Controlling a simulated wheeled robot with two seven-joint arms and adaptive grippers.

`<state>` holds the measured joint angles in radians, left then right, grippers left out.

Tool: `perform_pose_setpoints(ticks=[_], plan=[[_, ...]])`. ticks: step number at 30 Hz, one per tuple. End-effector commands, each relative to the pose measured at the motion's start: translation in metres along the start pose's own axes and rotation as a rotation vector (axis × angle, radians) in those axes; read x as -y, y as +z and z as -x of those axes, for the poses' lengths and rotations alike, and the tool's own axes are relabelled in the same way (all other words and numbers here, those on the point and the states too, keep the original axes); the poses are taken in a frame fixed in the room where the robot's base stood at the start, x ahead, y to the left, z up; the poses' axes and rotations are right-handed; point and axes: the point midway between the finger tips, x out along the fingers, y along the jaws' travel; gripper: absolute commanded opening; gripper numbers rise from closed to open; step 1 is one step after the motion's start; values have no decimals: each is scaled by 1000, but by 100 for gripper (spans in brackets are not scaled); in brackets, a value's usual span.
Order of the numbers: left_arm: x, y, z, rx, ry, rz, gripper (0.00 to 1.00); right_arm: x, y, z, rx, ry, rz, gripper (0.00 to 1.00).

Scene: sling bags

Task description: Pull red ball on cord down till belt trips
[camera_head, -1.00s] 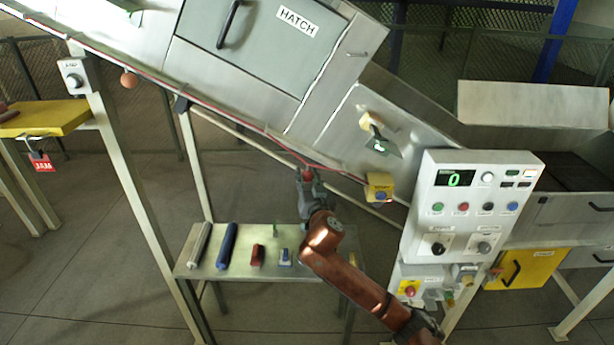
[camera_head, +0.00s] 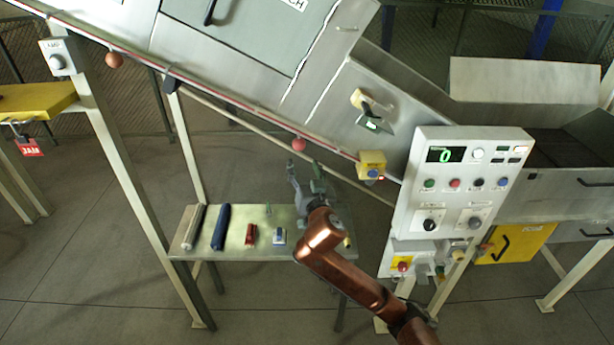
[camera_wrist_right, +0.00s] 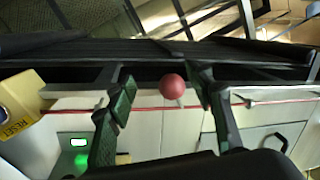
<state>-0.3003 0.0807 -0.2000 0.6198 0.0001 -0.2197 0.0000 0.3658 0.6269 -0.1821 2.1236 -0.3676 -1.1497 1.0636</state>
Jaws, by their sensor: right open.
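The red ball (camera_head: 299,144) hangs on the red cord (camera_head: 235,112) along the conveyor's lower edge. My right gripper (camera_head: 306,176) is open and empty just below the ball, its fingers spread and apart from it. In the right wrist view the ball (camera_wrist_right: 172,86) shows between the two open green-tipped fingers (camera_wrist_right: 160,88), with the cord (camera_wrist_right: 145,108) running across behind. A second, orange-brown ball (camera_head: 114,60) hangs farther left on the cord. My left gripper is not in view.
A yellow box with a blue button (camera_head: 371,165) sits right of the ball; the wrist view shows its RESET label (camera_wrist_right: 15,125). The control panel (camera_head: 470,155) reads 0. A small table (camera_head: 262,215) below holds rollers and small items.

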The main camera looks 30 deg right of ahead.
Motion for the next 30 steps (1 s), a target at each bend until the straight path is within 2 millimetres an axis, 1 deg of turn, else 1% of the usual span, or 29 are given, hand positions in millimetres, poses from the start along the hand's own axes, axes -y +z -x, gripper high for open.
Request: perform_pose_setpoints(ticks=[1, 3, 6, 10, 14, 27, 29, 30], plan=[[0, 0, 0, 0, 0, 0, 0, 0, 1, 11, 1, -2, -2, 48], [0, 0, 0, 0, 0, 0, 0, 0, 0, 23, 1, -1, -3, 48], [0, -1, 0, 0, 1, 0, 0, 0, 1, 37, 1, -1, -2, 48], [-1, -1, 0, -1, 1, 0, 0, 0, 0, 47, 1, 1, 0, 48], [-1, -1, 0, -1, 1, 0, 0, -1, 0, 50, 0, 2, 1, 48], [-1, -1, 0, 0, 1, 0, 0, -1, 0, 50, 1, 1, 1, 48], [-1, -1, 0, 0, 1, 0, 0, -1, 4, 48, 6, 2, 4, 48], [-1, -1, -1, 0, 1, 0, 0, -2, 10, 46, 15, 4, 10, 48]])
